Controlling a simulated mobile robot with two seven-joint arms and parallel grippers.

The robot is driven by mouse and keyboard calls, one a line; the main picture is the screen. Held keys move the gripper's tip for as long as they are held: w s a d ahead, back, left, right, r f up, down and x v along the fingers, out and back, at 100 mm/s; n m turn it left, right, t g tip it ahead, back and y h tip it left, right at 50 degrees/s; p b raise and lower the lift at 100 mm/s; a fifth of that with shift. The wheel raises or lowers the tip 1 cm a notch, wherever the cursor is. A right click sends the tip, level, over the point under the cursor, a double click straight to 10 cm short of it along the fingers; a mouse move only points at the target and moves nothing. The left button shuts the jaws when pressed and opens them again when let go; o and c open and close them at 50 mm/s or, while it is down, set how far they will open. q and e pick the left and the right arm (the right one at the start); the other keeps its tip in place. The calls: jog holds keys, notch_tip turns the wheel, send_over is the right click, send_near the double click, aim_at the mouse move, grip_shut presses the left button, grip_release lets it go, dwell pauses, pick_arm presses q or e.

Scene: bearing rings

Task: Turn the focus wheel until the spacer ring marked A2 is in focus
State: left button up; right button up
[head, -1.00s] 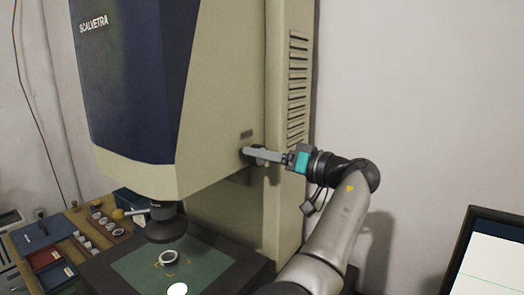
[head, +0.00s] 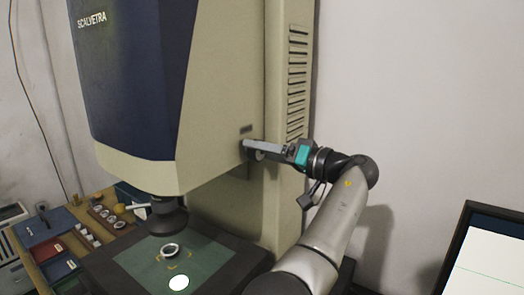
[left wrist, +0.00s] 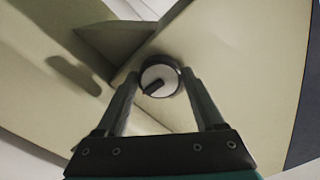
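The focus wheel (left wrist: 160,80) is a round knob with a black rim, pale face and dark pointer. It sits on the side of the beige measuring machine (head: 225,130). My left gripper (left wrist: 160,76) has one finger on each side of the wheel, close against its rim. In the head view, the wheel (head: 259,155) shows partly below a finger of the left gripper (head: 262,147). A ring (head: 169,250) lies on the green stage (head: 135,262) under the lens (head: 167,219). Any mark on it is too small to read. My right gripper is not in view.
A monitor (head: 490,262) at the lower right shows a mostly white screen with a thin line. A wooden board (head: 85,262) with several rings and small trays lies left of the stage. A pale wall stands behind the arm.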

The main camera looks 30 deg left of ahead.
pick_arm(q)
jog(key=shift+o, duration=1.4)
jog(key=s+d+b, duration=0.2)
jog(key=d, duration=1.3)
